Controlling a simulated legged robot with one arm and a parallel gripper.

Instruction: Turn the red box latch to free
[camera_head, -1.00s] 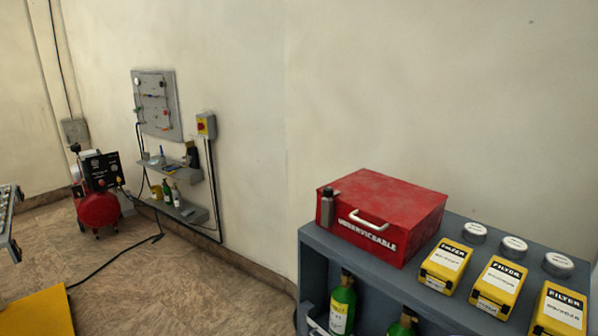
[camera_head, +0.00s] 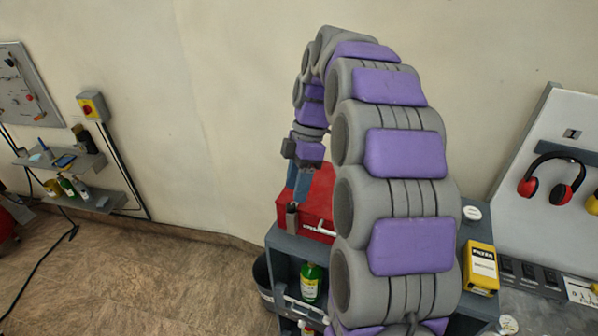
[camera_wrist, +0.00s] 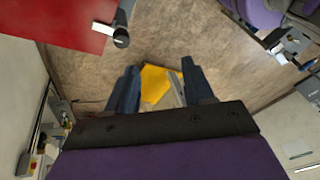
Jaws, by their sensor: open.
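The red box (camera_head: 312,203) sits on top of the grey cabinet, partly hidden behind my arm. Its grey latch (camera_head: 292,217) stands at the left of the front face, and its pale handle is mostly hidden. In the wrist view the red box (camera_wrist: 60,20) fills the upper left, with the dark round-ended latch (camera_wrist: 121,38) at its edge. My gripper (camera_wrist: 161,82) is open and empty, its blue fingers pointing downward. The latch is beyond and left of the fingers in that view, apart from them. In the head view my gripper (camera_head: 299,184) hangs above the box's left side.
The grey cabinet (camera_head: 284,243) holds green bottles (camera_head: 311,282) on its shelf. A yellow filter box (camera_head: 481,268) and a round tin (camera_head: 471,213) stand right of my arm. Red ear defenders (camera_head: 552,178) hang at the right. The floor at left is mostly open.

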